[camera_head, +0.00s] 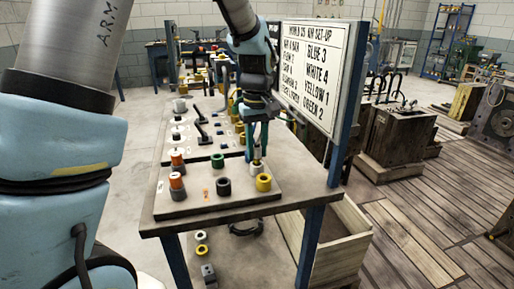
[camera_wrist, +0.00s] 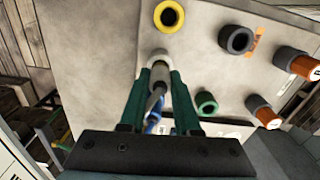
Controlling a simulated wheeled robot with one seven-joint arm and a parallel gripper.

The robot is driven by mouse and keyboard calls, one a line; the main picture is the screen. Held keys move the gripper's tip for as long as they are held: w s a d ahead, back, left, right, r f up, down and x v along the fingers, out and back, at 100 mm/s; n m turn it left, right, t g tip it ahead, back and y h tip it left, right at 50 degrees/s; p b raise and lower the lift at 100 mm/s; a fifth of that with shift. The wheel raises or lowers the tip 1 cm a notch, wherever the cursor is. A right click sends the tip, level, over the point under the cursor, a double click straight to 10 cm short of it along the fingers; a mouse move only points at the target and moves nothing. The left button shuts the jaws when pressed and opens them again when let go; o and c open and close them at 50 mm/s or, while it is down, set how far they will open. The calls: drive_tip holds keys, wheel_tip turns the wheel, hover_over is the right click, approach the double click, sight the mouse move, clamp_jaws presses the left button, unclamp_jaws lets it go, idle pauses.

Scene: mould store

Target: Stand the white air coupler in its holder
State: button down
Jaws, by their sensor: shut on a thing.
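My gripper (camera_head: 257,143) is shut on the white air coupler (camera_wrist: 158,78), a slim grey and white cylinder between the green fingers of my gripper (camera_wrist: 160,80) in the wrist view. In the head view the coupler (camera_head: 257,158) points down at the board, roughly upright. A pale ring (camera_wrist: 160,58) shows around its far end; I cannot tell whether this is the holder's rim or part of the coupler, nor whether it is seated. The fingers hide much of it.
Near it stand a yellow ring holder (camera_head: 264,183), a dark grey one (camera_head: 224,187) and a green one (camera_head: 217,160). Orange-topped couplers (camera_head: 177,183) stand at the board's left. A sign board (camera_head: 310,75) rises close on the right. The table's front edge (camera_head: 240,212) is near.

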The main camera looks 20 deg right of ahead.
drive_tip(key=shift+f, duration=0.55)
idle(0.4)
drive_tip(key=shift+c, duration=0.7)
unclamp_jaws()
drive_tip(key=shift+r, duration=0.15)
drive_tip(key=shift+r+p, duration=3.05)
drive_tip(key=shift+r, duration=0.6)
